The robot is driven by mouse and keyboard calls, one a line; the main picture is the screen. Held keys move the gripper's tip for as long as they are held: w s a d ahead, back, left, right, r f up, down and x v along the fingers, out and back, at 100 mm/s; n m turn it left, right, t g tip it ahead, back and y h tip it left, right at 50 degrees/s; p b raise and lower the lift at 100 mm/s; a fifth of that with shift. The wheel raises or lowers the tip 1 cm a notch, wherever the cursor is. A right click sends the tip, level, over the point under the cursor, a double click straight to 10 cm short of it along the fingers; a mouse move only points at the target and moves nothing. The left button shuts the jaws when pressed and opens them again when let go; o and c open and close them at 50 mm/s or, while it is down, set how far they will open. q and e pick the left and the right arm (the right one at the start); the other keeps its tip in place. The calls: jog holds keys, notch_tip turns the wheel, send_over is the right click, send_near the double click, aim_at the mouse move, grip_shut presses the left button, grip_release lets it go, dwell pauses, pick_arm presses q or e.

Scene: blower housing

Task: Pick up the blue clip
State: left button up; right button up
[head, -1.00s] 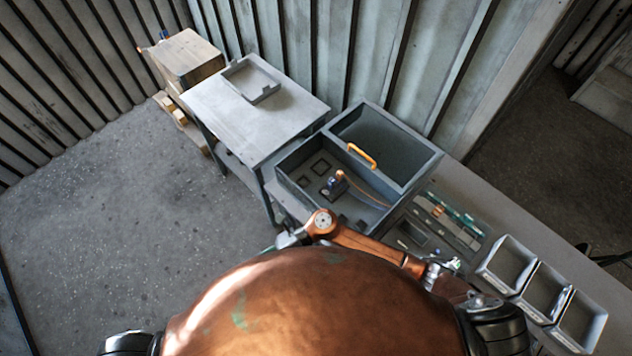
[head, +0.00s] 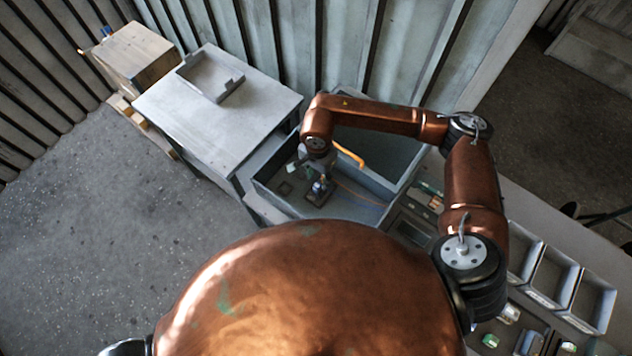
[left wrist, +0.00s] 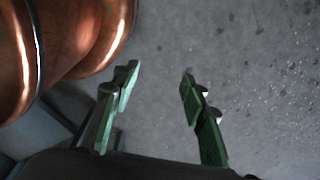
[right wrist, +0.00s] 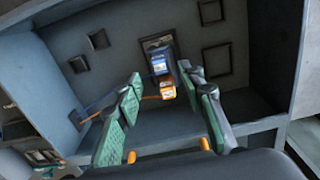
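The blue clip (right wrist: 162,65) sits upright in a square dark frame on the floor of the grey housing (right wrist: 115,30), directly beside an orange clip (right wrist: 167,90). In the head view, the blue clip (head: 318,187) shows small in the housing, below my right gripper (head: 318,163). In the right wrist view, my right gripper (right wrist: 161,74) is open, its green-padded fingers on either side of the line to the clips. I cannot tell whether they touch. My left gripper (left wrist: 159,75) is open and empty above the bare floor.
Blue and orange wires run from the clips to the housing wall. An orange handle (head: 348,154) stands close to my right wrist. Several empty square frames mark the housing floor. Grey bins (head: 553,272) stand at the right; a table (head: 225,115) stands left of the housing.

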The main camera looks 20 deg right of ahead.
aim_at(317, 184)
jog(key=shift+s+a+f, duration=0.1)
jog(key=shift+f, duration=0.25)
jog(key=shift+s+f+p, duration=0.15)
jog(key=shift+f+p, duration=0.25)
jog(key=shift+p, duration=0.15)
jog(key=f, duration=0.2)
jog(key=f+p, duration=0.1)
jog(key=shift+w+a+f, duration=0.1)
jog(key=shift+w+f, duration=0.15)
jog(key=shift+f, duration=0.25)
pick_arm(q)
jog(key=r, duration=0.2)
jog(key=shift+w+r, duration=0.3)
jog(key=shift+w, duration=0.1)
pick_arm(e)
jog(key=shift+c, duration=0.4)
jog(key=c, duration=0.9)
pick_arm(q)
jog(key=shift+f, duration=0.1)
pick_arm(e)
jog(key=shift+o, duration=0.2)
jog(key=shift+r, duration=0.1)
